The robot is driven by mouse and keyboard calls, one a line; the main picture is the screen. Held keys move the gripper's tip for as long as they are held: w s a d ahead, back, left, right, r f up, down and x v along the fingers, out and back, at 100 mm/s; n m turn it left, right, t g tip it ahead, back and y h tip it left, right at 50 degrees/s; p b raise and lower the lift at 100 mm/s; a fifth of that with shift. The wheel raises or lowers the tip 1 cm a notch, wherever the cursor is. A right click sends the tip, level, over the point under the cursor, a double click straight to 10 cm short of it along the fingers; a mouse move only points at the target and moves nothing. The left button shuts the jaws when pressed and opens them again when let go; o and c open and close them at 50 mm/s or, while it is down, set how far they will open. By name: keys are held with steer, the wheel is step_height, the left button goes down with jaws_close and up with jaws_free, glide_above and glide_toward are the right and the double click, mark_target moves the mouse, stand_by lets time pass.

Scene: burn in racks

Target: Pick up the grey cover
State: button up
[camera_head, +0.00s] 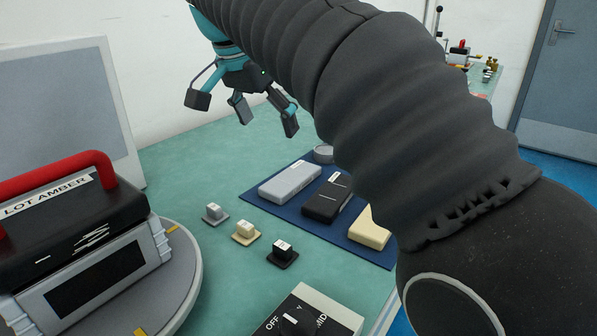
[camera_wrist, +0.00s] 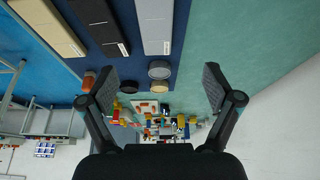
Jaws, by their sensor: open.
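The grey cover (camera_head: 290,183) is a long flat block on a dark blue mat (camera_head: 257,203), the leftmost of three covers there. In the wrist view the grey cover (camera_wrist: 156,22) shows at the top, ahead of the fingers and cut off by the frame edge. My gripper (camera_head: 245,108) hangs above the table, up and to the left of the grey cover and clear of it. In the wrist view my gripper (camera_wrist: 152,92) has its two fingers spread wide with nothing between them.
A black cover (camera_head: 327,199) and a cream cover (camera_head: 369,232) lie beside the grey one; my arm partly hides the cream one. Small grey (camera_head: 214,213), cream (camera_head: 246,232) and black (camera_head: 283,252) pieces stand in front. A black case with a red handle (camera_head: 62,174) stands left.

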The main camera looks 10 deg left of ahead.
glide_toward(291, 176)
steer(key=x, duration=0.2)
steer(key=shift+w+f+b, duration=0.15)
steer(key=shift+w+b, duration=0.1)
steer(key=shift+b, duration=0.05)
steer(key=shift+s+b+x, duration=0.2)
steer(key=shift+b+x, duration=0.1)
steer(key=shift+x, duration=2.9)
steer(key=shift+d, duration=0.1)
steer(key=c, duration=1.4)
steer(key=shift+o, duration=0.2)
